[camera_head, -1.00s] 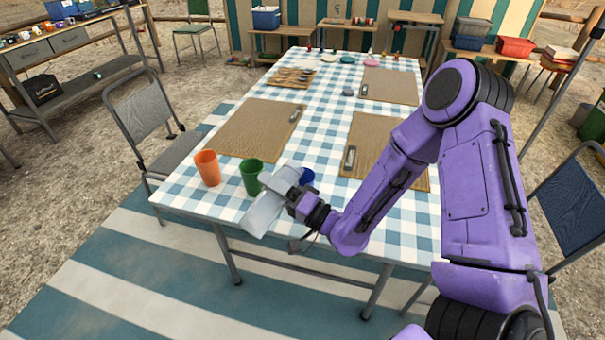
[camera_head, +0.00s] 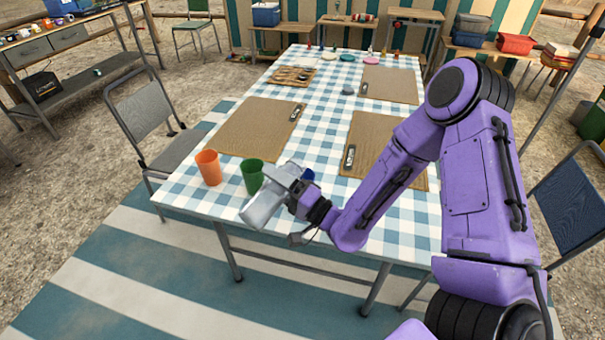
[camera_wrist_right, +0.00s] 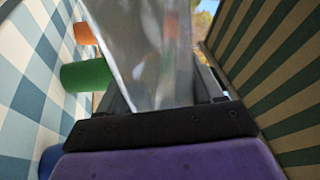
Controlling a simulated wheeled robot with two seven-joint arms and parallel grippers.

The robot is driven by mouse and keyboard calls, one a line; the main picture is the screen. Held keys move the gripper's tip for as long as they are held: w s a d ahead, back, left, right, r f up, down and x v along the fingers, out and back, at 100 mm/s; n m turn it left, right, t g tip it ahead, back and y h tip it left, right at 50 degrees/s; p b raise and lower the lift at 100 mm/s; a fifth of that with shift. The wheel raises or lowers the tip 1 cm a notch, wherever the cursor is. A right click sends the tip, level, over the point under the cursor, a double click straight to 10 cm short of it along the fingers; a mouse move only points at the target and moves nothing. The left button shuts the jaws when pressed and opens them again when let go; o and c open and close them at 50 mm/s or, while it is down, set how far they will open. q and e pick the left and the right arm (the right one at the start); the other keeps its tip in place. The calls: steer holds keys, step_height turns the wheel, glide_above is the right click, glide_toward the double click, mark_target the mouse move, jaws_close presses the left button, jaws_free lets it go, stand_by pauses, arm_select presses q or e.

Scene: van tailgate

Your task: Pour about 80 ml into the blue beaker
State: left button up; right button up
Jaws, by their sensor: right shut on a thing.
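My right gripper (camera_head: 293,191) is shut on a clear, greyish container (camera_head: 265,207) and holds it tilted above the near edge of the table. In the right wrist view the container (camera_wrist_right: 145,50) fills the middle; I cannot make out a liquid level in it. The blue beaker (camera_head: 308,175) is mostly hidden behind the gripper; part of it shows at the lower left of the right wrist view (camera_wrist_right: 47,162). A green cup (camera_head: 252,176) stands just left of the container, and an orange cup (camera_head: 208,167) stands further left. My left gripper is not in view.
The checked table (camera_head: 325,105) bears brown mats (camera_head: 258,128), a wooden tray (camera_head: 290,77) and small items at the far end. A grey chair (camera_head: 147,120) stands at left, a blue chair (camera_head: 570,205) at right. The cloth around the orange cup is clear.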

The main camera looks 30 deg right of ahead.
steer(key=shift+d+r+m+h+p, duration=0.1)
steer(key=shift+r+m+h+p, duration=0.25)
steer(key=shift+m, duration=0.35)
steer(key=shift+d+r+m+h+p, duration=0.15)
steer(key=shift+r+m+p, duration=0.25)
steer(key=shift+m, duration=0.3)
stand_by(0.9)
steer(key=shift+w+d, duration=0.15)
steer(key=shift+d, duration=0.1)
stand_by(0.4)
